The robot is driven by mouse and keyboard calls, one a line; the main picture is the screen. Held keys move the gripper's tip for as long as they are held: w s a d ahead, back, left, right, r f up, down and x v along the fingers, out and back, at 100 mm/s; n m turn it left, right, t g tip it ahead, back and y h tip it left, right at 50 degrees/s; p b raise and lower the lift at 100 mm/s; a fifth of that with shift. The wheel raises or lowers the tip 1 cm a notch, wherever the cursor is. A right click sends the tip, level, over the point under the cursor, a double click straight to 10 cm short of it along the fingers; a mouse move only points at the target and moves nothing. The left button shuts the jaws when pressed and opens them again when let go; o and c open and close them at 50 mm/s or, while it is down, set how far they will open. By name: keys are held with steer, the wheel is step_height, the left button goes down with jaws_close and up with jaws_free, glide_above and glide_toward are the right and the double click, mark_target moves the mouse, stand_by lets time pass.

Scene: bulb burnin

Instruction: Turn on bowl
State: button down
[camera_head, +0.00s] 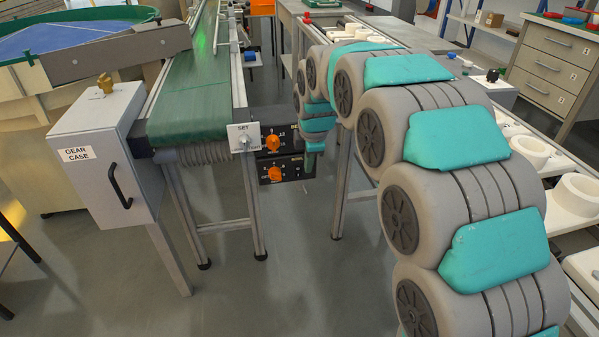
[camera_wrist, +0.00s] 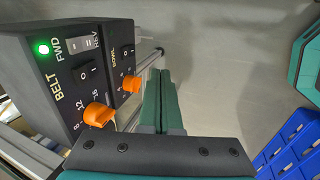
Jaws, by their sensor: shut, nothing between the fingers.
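The control panel marked BOWL (camera_wrist: 118,62) shows in the wrist view, with a dark rocker switch (camera_wrist: 128,50) and an orange knob (camera_wrist: 131,84). The switch's setting is too small to tell. My gripper (camera_wrist: 161,82) is shut and empty, its dark green fingers just right of the BOWL knob in the picture; whether they touch it I cannot tell. In the head view my gripper (camera_head: 312,158) hangs beside the dark control boxes with orange knobs (camera_head: 273,143). The round blue bowl (camera_head: 75,40) with a green rim stands at the far left.
The BELT panel (camera_wrist: 62,88) stands beside the BOWL panel, with a lit green lamp (camera_wrist: 43,48) and an orange knob (camera_wrist: 98,114). The green conveyor (camera_head: 190,95), a SET knob plate (camera_head: 243,137) and the gear case (camera_head: 100,150) are left of my arm. Blue bins (camera_wrist: 290,150) lie lower right.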

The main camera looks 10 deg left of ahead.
mark_target(300, 175)
steer(key=shift+w+a, duration=0.25)
steer(key=shift+a, duration=0.2)
steer(key=shift+f, duration=0.2)
steer(key=w+a+f, duration=0.1)
steer(key=w+f, duration=0.1)
steer(key=f, duration=0.1)
steer(key=w+f+p, duration=0.1)
steer(key=f, duration=0.2)
steer(key=w+a+f, duration=0.1)
steer(key=w+f, duration=0.1)
steer(key=f, duration=0.1)
steer(key=shift+w+a+f+p, duration=0.35)
steer(key=shift+w+a, duration=0.15)
steer(key=shift+w, duration=0.2)
steer(key=shift+f, duration=0.1)
